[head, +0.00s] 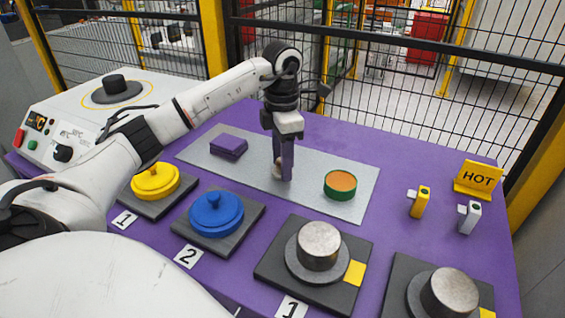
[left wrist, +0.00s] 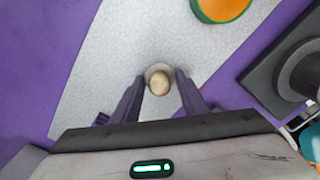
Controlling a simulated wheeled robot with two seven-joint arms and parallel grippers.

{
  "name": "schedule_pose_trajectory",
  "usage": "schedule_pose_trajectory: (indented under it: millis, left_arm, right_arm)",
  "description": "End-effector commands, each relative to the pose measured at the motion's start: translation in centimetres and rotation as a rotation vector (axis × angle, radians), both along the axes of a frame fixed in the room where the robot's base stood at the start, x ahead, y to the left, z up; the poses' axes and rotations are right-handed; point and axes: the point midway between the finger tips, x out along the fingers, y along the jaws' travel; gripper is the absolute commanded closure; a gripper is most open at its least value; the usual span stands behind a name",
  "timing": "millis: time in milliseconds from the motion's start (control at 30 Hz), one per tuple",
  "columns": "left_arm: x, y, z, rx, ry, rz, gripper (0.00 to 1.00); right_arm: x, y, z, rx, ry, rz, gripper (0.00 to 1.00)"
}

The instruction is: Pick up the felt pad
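A small round pale piece with a beige, knob-like top (left wrist: 159,82) stands on the grey mat (head: 330,202); I take it to be the felt pad. In the head view only a sliver of it (head: 277,171) shows beside the fingers. My left gripper (head: 284,178) points straight down at it. In the left wrist view the two purple fingers (left wrist: 160,76) are on either side of the piece, with what looks like a narrow gap at each side. The gripper looks open. My right gripper is not in view.
On the mat are a purple block (head: 229,146) and a green tin with orange top (head: 340,185). Yellow (head: 155,181) and blue (head: 216,214) lidded discs and metal cylinders (head: 319,246) stand in front. A HOT sign (head: 478,179) is at right; fencing stands behind.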

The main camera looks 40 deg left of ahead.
Motion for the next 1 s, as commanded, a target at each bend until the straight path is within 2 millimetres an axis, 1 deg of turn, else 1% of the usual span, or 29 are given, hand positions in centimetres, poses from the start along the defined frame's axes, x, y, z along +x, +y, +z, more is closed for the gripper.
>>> schedule_pose_trajectory:
  millis: [33, 100, 300, 400, 467, 700, 800, 833, 900, 1000]
  left_arm:
    - [0.0, 0.0, 0.0, 0.000, 0.000, 0.000, 0.72]
    - [0.0, 0.0, 0.0, 0.000, 0.000, 0.000, 0.82]
    - [0.0, 0.0, 0.1, 0.000, -0.001, 0.000, 0.82]
    - [0.1, 0.0, 0.6, -0.001, -0.003, 0.000, 0.82]
    - [0.1, 0.0, 1.4, -0.001, -0.004, 0.000, 0.82]
    - [0.1, 0.0, 6.3, -0.001, -0.005, 0.000, 0.82]
    - [0.1, 0.0, 8.1, -0.001, -0.004, 0.000, 0.82]
    - [0.1, 0.0, 8.7, 0.000, -0.004, 0.001, 0.82]
    - [0.1, 0.0, 9.5, 0.001, -0.003, 0.001, 0.82]
    - [0.0, 0.0, 10.0, 0.001, 0.000, 0.002, 0.82]
  right_arm:
    - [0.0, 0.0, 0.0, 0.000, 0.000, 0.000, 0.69]
    - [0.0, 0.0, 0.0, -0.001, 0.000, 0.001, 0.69]
    - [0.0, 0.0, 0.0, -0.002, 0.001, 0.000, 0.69]
    - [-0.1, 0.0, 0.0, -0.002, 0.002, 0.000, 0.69]
    - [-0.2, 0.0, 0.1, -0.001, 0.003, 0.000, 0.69]
    - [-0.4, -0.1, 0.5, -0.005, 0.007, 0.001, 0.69]
    - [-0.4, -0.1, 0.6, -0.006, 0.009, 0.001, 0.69]
    - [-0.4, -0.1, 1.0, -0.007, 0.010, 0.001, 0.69]
    - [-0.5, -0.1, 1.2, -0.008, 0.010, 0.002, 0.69]
    - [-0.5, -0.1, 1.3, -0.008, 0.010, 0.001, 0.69]
